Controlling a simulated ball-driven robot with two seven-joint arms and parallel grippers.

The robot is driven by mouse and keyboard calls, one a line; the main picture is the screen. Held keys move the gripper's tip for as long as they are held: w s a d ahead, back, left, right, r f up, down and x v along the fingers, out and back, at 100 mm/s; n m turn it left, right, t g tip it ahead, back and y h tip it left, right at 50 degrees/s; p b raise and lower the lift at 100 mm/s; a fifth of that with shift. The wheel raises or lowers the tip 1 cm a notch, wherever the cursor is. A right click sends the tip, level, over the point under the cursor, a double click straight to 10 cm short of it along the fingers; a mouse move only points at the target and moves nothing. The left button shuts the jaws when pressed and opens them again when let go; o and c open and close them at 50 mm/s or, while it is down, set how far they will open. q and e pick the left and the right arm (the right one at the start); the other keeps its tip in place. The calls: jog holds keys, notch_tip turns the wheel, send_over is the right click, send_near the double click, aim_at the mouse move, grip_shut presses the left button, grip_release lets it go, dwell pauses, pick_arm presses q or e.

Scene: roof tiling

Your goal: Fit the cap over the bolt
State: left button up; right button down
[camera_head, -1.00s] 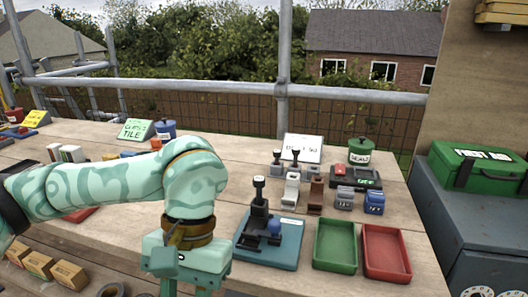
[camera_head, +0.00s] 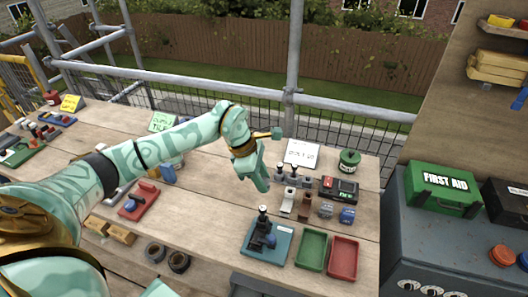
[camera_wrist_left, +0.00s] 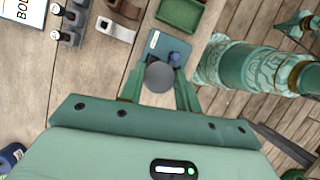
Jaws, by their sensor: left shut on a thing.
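My left gripper (camera_head: 262,185) hangs over the middle of the bench, behind and left of the teal board. In the left wrist view its two fingers (camera_wrist_left: 160,92) are shut on a round dark grey piece (camera_wrist_left: 160,76), which looks like the cap. The head view does not show that piece clearly. The teal board (camera_head: 283,247) bears a black fixture with an upright dark post (camera_head: 262,217), possibly the bolt, and a blue ball (camera_head: 270,241). In the left wrist view the held piece hides part of the board (camera_wrist_left: 155,42).
Dark-topped posts (camera_head: 279,173), a white block (camera_head: 288,201) and a brown block (camera_head: 304,205) stand behind the board. A green tray (camera_head: 311,250) and a red tray (camera_head: 343,258) lie right of it. A red-based tool (camera_head: 139,202) sits at left.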

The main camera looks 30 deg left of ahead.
pick_arm(q)
jog(key=shift+a, duration=0.2)
jog(key=shift+f, duration=0.2)
jog(key=b, duration=0.4)
send_over(264, 208)
jog(key=f, duration=0.5)
jog(key=shift+s+a+f, duration=0.15)
jog(key=shift+a+f, duration=0.15)
jog(key=shift+a, duration=0.05)
jog(key=shift+f+b, duration=1.65)
jog(key=shift+f, duration=0.55)
jog(key=shift+f, duration=0.5)
jog(key=o, duration=1)
jog(key=shift+r+p, duration=2.35)
jog(key=shift+r, duration=1.15)
